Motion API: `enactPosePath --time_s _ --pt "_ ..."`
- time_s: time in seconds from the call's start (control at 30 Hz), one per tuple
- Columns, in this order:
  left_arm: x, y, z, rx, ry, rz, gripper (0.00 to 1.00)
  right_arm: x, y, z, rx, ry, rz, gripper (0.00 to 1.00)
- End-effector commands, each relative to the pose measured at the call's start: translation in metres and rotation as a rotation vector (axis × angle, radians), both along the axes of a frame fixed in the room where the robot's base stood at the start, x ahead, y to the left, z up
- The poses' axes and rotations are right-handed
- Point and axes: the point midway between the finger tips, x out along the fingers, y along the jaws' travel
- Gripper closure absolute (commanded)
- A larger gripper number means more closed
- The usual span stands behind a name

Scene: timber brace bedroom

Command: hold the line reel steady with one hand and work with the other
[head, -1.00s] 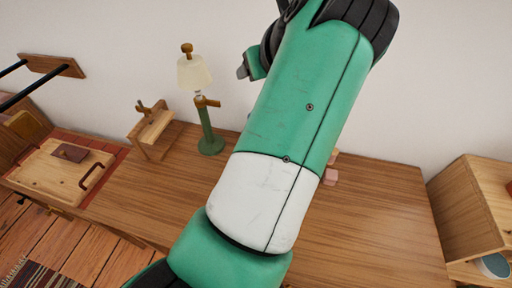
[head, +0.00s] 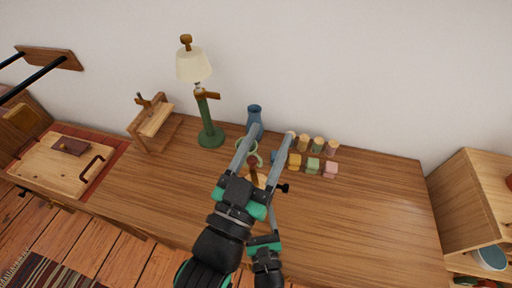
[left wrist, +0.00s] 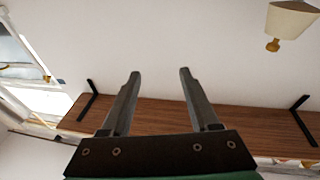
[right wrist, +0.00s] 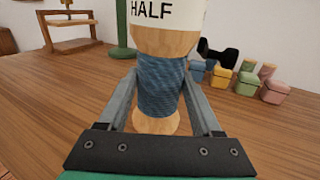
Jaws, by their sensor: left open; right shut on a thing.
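The line reel (right wrist: 160,90) is a pale wooden spool wound with blue line. A white band lettered "HALF" shows at its top in the right wrist view. My right gripper (right wrist: 160,74) is shut on the blue winding, one finger on each side, and the reel stands upright in that view. My left gripper (head: 272,132) is open in the head view, its two fingers pointing toward the wall. In the left wrist view its fingers (left wrist: 158,72) are apart with nothing between them. In the head view my left arm covers much of the reel's area.
Several small coloured boxes (head: 313,165) with wooden-topped jars stand on the desk (head: 370,215). The desk's right side is clear. A wall shelf (left wrist: 160,117) shows in the left wrist view.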

Motion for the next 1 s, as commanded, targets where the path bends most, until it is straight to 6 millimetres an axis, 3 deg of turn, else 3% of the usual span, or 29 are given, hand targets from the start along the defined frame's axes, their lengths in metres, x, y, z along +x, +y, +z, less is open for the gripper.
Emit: enactPosePath --time_s 0.03,0.1,0.23,0.33,0.63,1.0 --pt "-0.010 0.018 -0.024 0.037 0.022 0.046 0.38 0.000 0.000 0.000 0.000 0.000 0.001 1.00" --pt "-0.022 0.035 -0.050 0.070 0.047 0.086 0.38 0.000 0.000 0.000 0.000 0.000 0.001 1.00" --pt "-0.036 0.049 -0.097 0.106 0.132 0.097 0.38 0.000 0.000 0.000 0.000 0.000 0.001 1.00" --pt "-0.040 0.054 -0.118 0.122 0.171 0.102 0.38 0.000 0.000 0.000 0.000 0.000 0.001 1.00" --pt "-0.028 0.053 -0.121 0.123 0.179 0.106 0.38 0.000 0.000 0.000 0.000 0.001 0.001 1.00" --pt "0.047 0.027 -0.121 0.122 0.179 0.105 0.38 0.000 0.000 -0.001 0.000 0.001 0.000 1.00"
